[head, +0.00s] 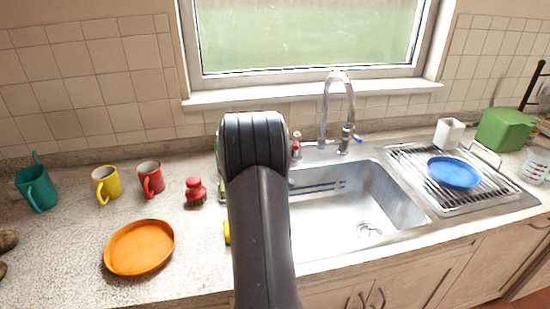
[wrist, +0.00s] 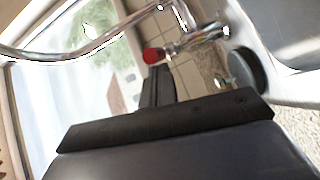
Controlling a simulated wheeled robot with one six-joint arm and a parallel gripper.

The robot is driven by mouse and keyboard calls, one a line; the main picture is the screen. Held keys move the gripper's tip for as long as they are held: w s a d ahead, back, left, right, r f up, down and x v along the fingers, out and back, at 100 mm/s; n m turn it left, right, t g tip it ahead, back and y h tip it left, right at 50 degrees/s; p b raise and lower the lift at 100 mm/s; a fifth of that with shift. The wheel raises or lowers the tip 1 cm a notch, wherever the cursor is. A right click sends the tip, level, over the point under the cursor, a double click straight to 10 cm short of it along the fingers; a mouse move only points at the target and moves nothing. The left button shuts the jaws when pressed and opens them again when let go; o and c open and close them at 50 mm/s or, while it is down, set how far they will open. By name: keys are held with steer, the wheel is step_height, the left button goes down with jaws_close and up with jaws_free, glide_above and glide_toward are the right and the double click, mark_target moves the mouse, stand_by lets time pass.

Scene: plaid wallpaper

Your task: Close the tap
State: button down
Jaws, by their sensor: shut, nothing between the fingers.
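The chrome tap (head: 338,100) with a curved spout stands behind the sink, below the window. It has a red handle (head: 297,140) on the left and a blue handle (head: 358,139) on the right. No running water shows under the spout. In the wrist view, the spout (wrist: 85,50) crosses the upper left and the red handle (wrist: 152,55) is near the top centre. My gripper (wrist: 160,70) is shut and empty, its fingertips just below the red handle in the picture; I cannot tell if they touch. In the head view my arm hides the gripper.
The sink basin (head: 335,212) is empty. A blue plate (head: 454,172) lies on the rack at right.

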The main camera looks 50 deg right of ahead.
steer(key=s+b, duration=0.1)
steer(key=b, duration=0.2)
steer(key=s+d+b, duration=0.1)
steer(key=b, duration=0.2)
steer(key=s+b, duration=0.1)
steer(key=b, duration=0.2)
steer(key=shift+s+d+f, duration=0.1)
steer(key=shift+d, duration=0.2)
steer(key=shift+s+d+r, duration=0.1)
steer(key=shift+s+r, duration=0.1)
steer(key=shift+w+b, duration=0.1)
steer(key=shift+b, duration=0.2)
steer(key=shift+w+a, duration=0.2)
steer(key=b, duration=0.3)
glide_toward(297, 148)
steer(key=shift+s+a+r, duration=0.2)
steer(key=shift+s+a, duration=0.25)
steer(key=shift+s, duration=0.05)
steer(key=shift+s+a+r, duration=0.25)
steer(key=shift+s+a, duration=0.2)
steer(key=shift+s, duration=0.05)
steer(key=shift+d, duration=0.1)
